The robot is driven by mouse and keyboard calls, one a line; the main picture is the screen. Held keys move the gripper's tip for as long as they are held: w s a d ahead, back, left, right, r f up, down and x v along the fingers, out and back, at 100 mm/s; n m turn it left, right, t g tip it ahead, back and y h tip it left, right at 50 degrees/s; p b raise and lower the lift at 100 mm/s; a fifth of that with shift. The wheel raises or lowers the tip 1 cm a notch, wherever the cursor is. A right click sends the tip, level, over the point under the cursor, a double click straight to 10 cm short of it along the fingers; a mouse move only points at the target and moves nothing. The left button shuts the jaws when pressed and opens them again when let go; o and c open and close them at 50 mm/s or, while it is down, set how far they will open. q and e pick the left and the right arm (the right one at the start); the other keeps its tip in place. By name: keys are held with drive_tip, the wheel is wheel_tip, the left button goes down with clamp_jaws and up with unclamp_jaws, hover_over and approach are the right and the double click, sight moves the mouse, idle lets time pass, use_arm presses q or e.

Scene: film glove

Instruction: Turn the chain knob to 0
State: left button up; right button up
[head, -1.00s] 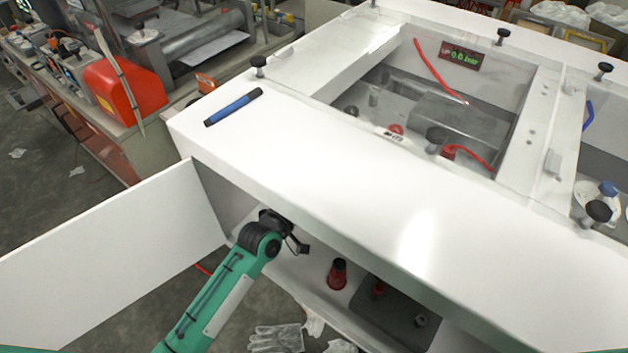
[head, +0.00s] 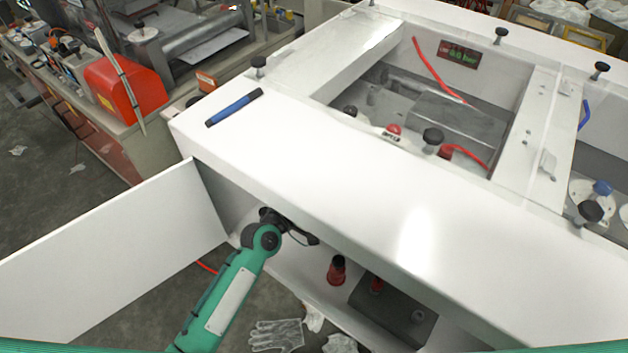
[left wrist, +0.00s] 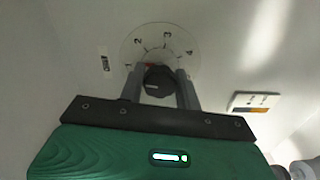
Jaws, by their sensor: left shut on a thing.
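The dark chain knob (left wrist: 158,83) sits on a round pale dial plate (left wrist: 147,42) on a white wall in the left wrist view. The numbers 1, 2, 3 and 4 show around the dial; no 0 is visible, and the gripper covers the lower part. A small red mark shows at the knob's upper left edge. My left gripper (left wrist: 158,76) is shut on the knob, one grey finger on each side. In the head view my left arm reaches into the open white cabinet, and its fingers and the knob are hidden there. My right gripper is not in view.
The cabinet's white door (head: 110,255) stands open at left. A red-and-black object (head: 337,270) and a dark grey box (head: 395,312) are inside to the right. A small label plate (left wrist: 254,102) is right of the dial. A blue marker (head: 234,107) lies on top.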

use_arm(q)
drive_tip(key=shift+n, duration=0.6)
drive_tip(key=o, duration=1)
drive_tip(key=shift+c, duration=0.2)
drive_tip(key=b+v, duration=0.3)
drive_tip(key=v, duration=1.1)
